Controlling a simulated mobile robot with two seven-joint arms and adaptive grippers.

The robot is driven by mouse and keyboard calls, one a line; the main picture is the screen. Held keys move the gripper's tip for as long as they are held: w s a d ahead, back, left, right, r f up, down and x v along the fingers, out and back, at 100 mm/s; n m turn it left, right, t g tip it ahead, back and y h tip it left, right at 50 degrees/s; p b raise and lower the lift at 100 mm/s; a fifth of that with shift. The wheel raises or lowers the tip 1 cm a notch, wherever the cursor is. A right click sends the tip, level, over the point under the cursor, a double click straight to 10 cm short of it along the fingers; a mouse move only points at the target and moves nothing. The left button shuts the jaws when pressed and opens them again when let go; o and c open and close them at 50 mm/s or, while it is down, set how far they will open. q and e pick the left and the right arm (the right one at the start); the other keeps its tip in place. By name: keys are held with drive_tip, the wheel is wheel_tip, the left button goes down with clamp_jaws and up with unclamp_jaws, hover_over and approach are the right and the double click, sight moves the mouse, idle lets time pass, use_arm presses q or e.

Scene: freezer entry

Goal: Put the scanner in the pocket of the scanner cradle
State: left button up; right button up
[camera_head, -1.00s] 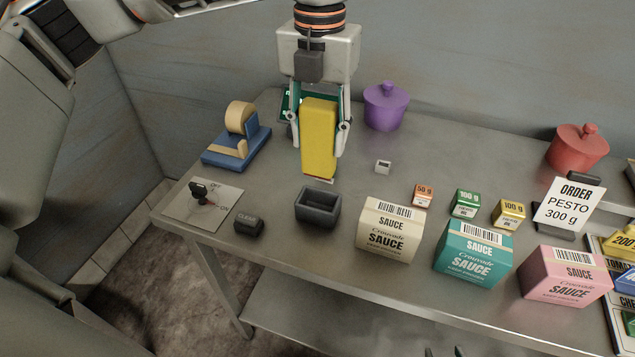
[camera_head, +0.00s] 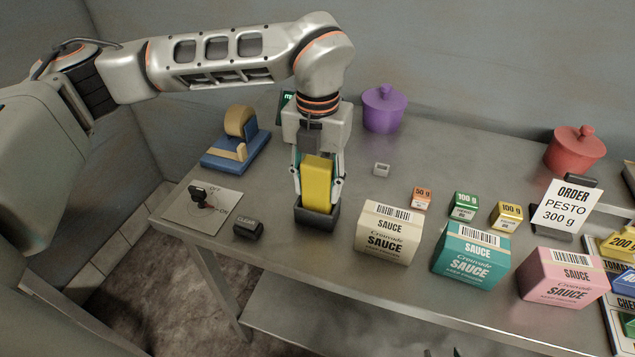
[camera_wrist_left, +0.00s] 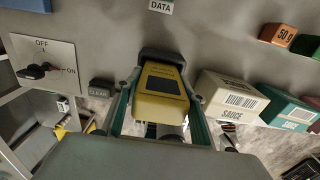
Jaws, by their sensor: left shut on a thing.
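The yellow scanner (camera_head: 318,183) is upright in my left gripper (camera_head: 318,190), whose fingers are shut on its two sides. The scanner's lower end is at the dark grey scanner cradle (camera_head: 317,221) and appears to be inside its pocket; the depth is hidden by the cradle's wall. In the left wrist view the scanner (camera_wrist_left: 160,103) shows a dark screen, with the cradle (camera_wrist_left: 165,55) around its far end. My right gripper is not clearly in view.
A black CLEAR button (camera_head: 248,227) and a switch plate (camera_head: 203,210) lie left of the cradle. A cream sauce box (camera_head: 385,238) stands close on the right. A blue tape dispenser (camera_head: 236,153) and purple pot (camera_head: 383,108) are behind.

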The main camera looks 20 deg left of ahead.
use_arm(q)
drive_tip(key=shift+f, duration=0.15)
drive_tip(key=o, duration=1.3)
drive_tip(key=shift+c, duration=0.2)
wheel_tip(320, 180, up, 12)
drive_tip(key=shift+r+b, duration=0.2)
drive_tip(key=shift+b, duration=0.1)
